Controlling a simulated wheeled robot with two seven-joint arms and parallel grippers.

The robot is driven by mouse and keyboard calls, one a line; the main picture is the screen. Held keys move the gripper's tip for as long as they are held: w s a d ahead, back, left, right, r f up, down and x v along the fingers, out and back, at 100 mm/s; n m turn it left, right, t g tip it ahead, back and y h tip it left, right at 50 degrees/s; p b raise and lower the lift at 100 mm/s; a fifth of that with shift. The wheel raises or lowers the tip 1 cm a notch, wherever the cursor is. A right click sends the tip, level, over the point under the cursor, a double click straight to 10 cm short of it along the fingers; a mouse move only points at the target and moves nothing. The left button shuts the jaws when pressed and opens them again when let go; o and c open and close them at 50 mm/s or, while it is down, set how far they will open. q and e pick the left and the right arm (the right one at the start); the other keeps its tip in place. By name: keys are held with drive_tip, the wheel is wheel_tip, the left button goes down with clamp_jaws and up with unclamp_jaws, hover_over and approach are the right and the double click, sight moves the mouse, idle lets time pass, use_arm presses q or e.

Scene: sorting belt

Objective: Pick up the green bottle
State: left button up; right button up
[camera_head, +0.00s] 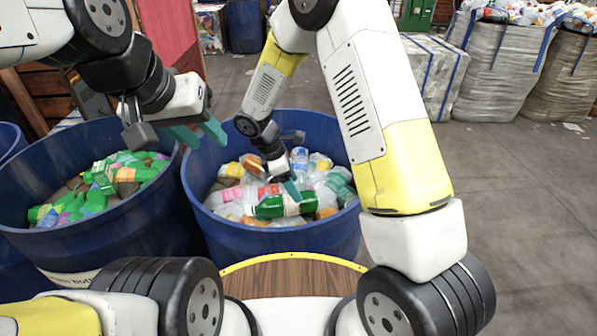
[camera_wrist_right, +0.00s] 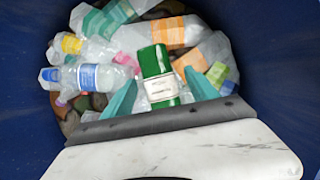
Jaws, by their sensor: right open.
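The green bottle (camera_head: 268,208) with a white label lies on the mixed bottles in the middle blue bin (camera_head: 290,238). My right gripper (camera_head: 291,188) reaches down into that bin, right at the bottle. In the right wrist view the green bottle (camera_wrist_right: 155,62) shows between the two teal fingers (camera_wrist_right: 160,94), which stand apart on either side of it. I cannot tell whether they touch it. The lower end of the bottle is hidden behind the gripper body. My left gripper (camera_head: 207,140) is open and empty, above the rims between the two bins.
A left blue bin (camera_head: 95,250) holds several green bottles (camera_head: 100,190). Clear bottles (camera_wrist_right: 92,76) and other plastic surround the green bottle. The bin's high wall (camera_wrist_right: 275,60) encloses my right gripper. Large sacks (camera_head: 495,75) stand at the back right; the floor (camera_head: 520,210) there is clear.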

drive_tip(key=shift+w+f+n, duration=0.2)
drive_tip(key=shift+w+f, duration=0.05)
drive_tip(key=shift+f, duration=0.25)
drive_tip(key=shift+w+f+n, duration=0.2)
drive_tip(key=shift+f, duration=0.25)
drive_tip(key=shift+x, duration=3.6)
drive_tip(key=shift+a+f, duration=0.15)
drive_tip(key=shift+a, duration=0.05)
drive_tip(key=shift+c, duration=0.2)
drive_tip(key=c, duration=1.1)
